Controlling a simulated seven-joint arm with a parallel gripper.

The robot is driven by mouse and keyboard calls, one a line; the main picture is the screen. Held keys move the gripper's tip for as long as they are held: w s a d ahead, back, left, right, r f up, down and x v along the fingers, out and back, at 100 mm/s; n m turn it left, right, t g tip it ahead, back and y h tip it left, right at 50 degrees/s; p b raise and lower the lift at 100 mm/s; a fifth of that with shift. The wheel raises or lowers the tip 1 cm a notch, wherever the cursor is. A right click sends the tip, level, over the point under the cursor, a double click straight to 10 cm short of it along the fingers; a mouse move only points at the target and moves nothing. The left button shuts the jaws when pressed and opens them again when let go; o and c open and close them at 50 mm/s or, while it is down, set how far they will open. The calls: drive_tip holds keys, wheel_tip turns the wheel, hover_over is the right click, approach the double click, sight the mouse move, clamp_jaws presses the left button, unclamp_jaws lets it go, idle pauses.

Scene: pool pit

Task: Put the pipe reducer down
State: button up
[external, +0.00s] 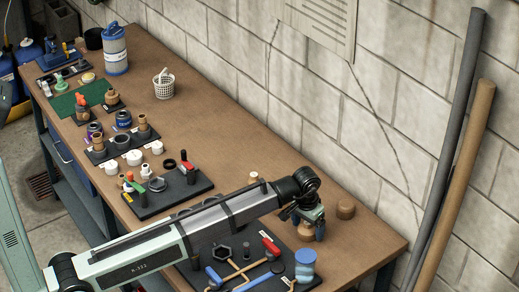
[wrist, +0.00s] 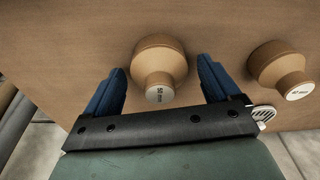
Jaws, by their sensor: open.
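In the wrist view, a tan pipe reducer (wrist: 159,68) with a pale labelled small end stands between the two blue fingers of my gripper (wrist: 163,70). The fingers are spread, with a gap on each side of it. A second tan reducer (wrist: 280,70) lies to the right, outside the fingers. In the external view, my gripper (external: 308,222) is low over the right end of the wooden bench (external: 215,110). One brown reducer (external: 345,208) shows just right of it; the gripper hides most of what is under it.
A dark tool board (external: 215,275) with red and blue handled tools and a blue-lidded jar (external: 305,264) are close in front of my gripper. Another dark tray (external: 165,193) with fittings is to the left. The block wall (external: 330,110) runs behind the bench.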

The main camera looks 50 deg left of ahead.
sight(305, 224)
wheel_tip(305, 224, up, 12)
drive_tip(key=s, duration=0.1)
drive_tip(key=shift+s+d, duration=0.15)
drive_tip(key=shift+s, duration=0.05)
